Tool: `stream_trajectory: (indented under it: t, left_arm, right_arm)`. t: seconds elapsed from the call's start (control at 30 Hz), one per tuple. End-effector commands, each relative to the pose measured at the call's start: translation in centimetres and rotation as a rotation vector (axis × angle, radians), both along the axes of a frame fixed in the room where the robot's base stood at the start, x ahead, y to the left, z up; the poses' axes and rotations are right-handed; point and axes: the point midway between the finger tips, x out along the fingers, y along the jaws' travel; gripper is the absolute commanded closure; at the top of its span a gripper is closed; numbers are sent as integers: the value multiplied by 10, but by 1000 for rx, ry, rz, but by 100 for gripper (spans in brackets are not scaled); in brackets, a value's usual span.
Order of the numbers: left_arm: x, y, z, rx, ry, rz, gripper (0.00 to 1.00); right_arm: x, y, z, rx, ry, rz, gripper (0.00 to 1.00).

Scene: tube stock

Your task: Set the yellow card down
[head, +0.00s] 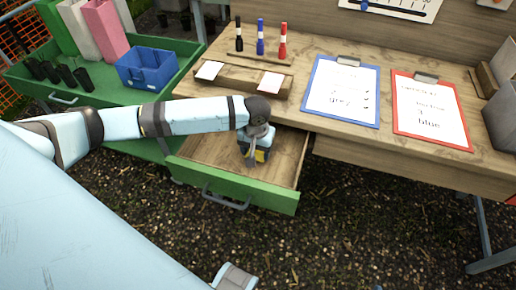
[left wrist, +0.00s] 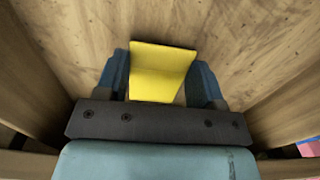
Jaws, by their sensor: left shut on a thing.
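The yellow card (left wrist: 160,70) is between the two dark blue fingers of my left gripper (left wrist: 163,85), which is shut on it. In the head view the left gripper (head: 254,158) points down inside the open drawer (head: 204,162), and a small patch of the yellow card (head: 262,156) shows beside it. The wrist view shows bare wooden floor beyond the card and drawer walls on both sides. I cannot tell whether the card touches the floor.
The workbench (head: 395,152) carries a blue clipboard (head: 341,91), a red clipboard (head: 431,108), a wooden card holder (head: 231,84) and several markers. A green cart (head: 95,103) with a blue bin (head: 148,68) stands left. The drawer floor around my gripper looks clear.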

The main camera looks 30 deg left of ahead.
Motion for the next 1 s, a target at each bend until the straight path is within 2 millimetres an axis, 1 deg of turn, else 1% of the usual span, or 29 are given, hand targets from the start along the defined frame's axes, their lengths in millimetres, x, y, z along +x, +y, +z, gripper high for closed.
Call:
stream_trajectory:
  t: [0.03,0.1,0.2,0.5,0.67,0.7,0.8,1.0]
  left_arm:
    - [11,2,-1,0,-2,2,60]
    - [21,5,-1,1,-2,2,60]
    - [18,5,-12,2,1,-1,60]
    - [18,5,-12,1,1,0,60]
    - [17,4,-17,0,2,-1,60]
    - [17,4,-18,0,2,-1,33]
    - [17,4,-18,1,2,-1,12]
    - [17,5,-19,2,4,-1,12]
  right_arm:
    - [0,0,-3,0,0,0,64]
    - [0,0,-5,0,0,0,64]
    - [0,1,-6,-1,-1,0,64]
    - [2,2,-3,1,-5,0,64]
    - [2,2,1,3,-5,-1,64]
    - [3,2,0,4,-5,-2,64]
    - [2,2,-1,4,-4,-2,64]
    - [2,2,-3,3,-2,-3,64]
